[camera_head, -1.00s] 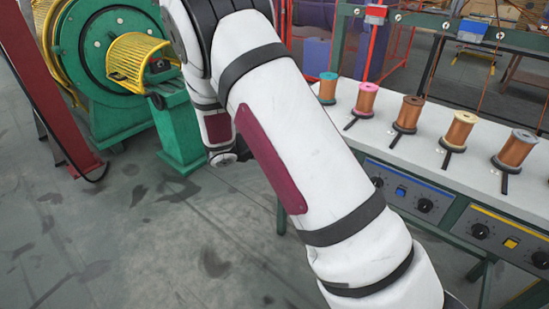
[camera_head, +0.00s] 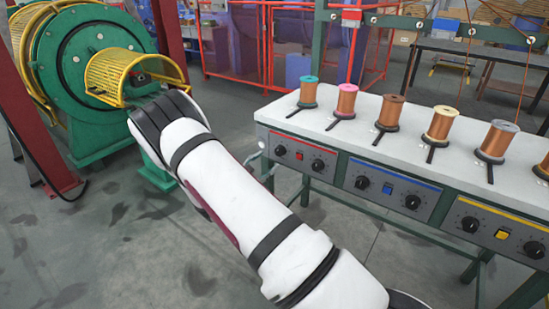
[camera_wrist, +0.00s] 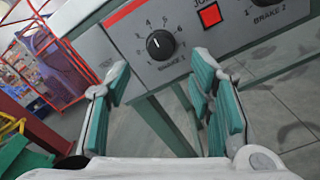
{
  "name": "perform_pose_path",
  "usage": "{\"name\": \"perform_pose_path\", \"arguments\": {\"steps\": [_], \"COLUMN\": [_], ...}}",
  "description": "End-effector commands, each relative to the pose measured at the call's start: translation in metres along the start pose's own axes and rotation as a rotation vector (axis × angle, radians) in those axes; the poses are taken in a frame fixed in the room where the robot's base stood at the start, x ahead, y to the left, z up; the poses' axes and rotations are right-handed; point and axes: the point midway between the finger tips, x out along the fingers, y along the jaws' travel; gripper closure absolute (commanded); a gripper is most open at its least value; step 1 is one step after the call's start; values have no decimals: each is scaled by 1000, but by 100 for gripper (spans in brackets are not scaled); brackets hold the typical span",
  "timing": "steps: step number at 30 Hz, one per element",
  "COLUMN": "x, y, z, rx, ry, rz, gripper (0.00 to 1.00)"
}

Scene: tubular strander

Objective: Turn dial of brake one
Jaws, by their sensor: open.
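The dial of brake one (camera_wrist: 160,44) is a round black knob with a white pointer line, on a grey panel numbered around it and labelled BRAKE 1. In the head view it is the left knob (camera_head: 280,150) of the red-striped panel (camera_head: 298,171). My gripper (camera_wrist: 160,84) is open and empty in the wrist view, its teal-padded fingers below the dial, one to each side. They appear apart from the knob. In the head view my arm hides most of the gripper.
A red button (camera_wrist: 209,15) and the brake two dial (camera_wrist: 263,4) sit right of the dial. Copper spools (camera_head: 308,94) stand on the white bench top (camera_head: 390,150). Blue (camera_head: 388,188) and yellow (camera_head: 502,233) control panels continue rightward. A green machine (camera_head: 95,75) stands left.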

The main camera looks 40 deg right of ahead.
Motion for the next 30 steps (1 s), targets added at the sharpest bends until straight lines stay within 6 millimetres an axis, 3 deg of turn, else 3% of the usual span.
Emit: {"name": "perform_pose_path", "arguments": {"steps": [3,10,23,30], "x": [24,55,65,64], "y": [-1,-1,0,0], "z": [0,0,0,0], "rx": [2,1,0,0], "ry": [-3,-1,0,0], "rz": [-3,-2,-1,-1], "gripper": [51,51,51,99]}}
